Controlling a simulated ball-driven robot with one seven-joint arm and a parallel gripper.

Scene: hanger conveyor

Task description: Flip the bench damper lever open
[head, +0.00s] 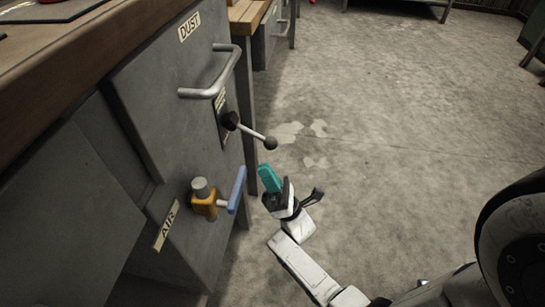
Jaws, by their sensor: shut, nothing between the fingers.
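The damper lever (252,132) is a thin metal rod with a black ball knob at its free end. It sticks out from a dark pivot on the grey bench front, below a bar handle (219,80) and a DUST label (189,26). A small plate beside the pivot is too small to read. My gripper (268,177) has teal fingers, shut and empty. In the picture it is just below the lever's knob, with a small gap between them. The depth between them is hard to judge.
A brass air valve (205,199) with a blue handle (237,190) juts from the bench front left of my gripper, by an AIR label (166,226). The wooden benchtop (60,50) overhangs at upper left. The concrete floor (400,120) to the right is mostly clear.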

